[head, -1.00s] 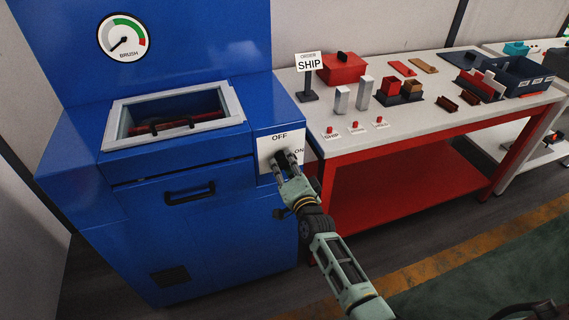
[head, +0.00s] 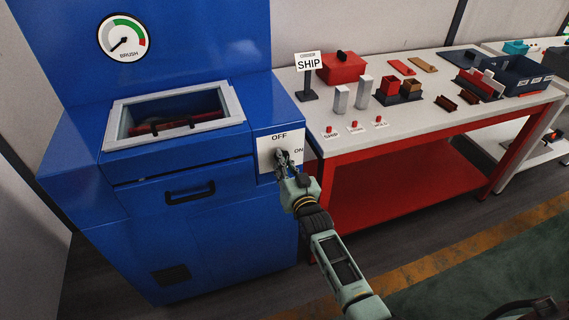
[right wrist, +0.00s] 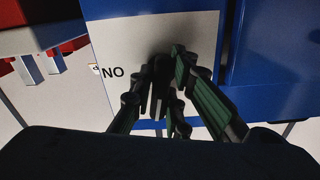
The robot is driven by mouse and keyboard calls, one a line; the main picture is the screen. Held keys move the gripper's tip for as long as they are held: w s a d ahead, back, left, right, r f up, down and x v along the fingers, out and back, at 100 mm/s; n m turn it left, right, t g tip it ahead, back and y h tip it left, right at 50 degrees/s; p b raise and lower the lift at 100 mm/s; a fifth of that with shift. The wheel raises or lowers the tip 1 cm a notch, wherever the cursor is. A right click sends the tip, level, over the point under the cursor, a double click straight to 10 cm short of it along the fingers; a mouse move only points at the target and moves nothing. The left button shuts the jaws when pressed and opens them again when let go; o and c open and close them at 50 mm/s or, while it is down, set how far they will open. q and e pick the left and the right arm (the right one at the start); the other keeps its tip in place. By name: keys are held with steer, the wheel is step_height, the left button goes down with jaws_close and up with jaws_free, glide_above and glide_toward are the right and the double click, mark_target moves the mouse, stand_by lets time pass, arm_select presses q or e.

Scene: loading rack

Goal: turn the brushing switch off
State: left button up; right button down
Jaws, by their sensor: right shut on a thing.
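The brushing switch sits on a white plate (head: 267,147) on the blue machine's front, with OFF at the top and ON at the right. The plate also shows, turned around, in the right wrist view (right wrist: 120,42). My right gripper (head: 283,159) is at the plate, shut on the dark switch knob. In the right wrist view its fingers (right wrist: 165,85) close around the knob just in front of the plate. The fingers hide most of the knob, so I cannot tell exactly where it points. My left gripper is not in view.
The blue machine (head: 205,240) has a BRUSH gauge (head: 123,38), its needle at lower left, and a window (head: 235,104) showing a red brush. Right of it stands a red-framed table (head: 440,125) with a SHIP sign (head: 309,62), a red box (head: 342,68) and small buttons.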

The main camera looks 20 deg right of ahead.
steer(key=shift+a+n, duration=0.1)
steer(key=shift+n, duration=1)
steer(key=c, duration=1.7)
jaws_free()
steer(key=shift+s+f, duration=0.1)
steer(key=shift+s, duration=0.25)
steer(key=s, duration=1.1)
steer(key=shift+s+d, duration=0.15)
steer(key=shift+d, duration=0.05)
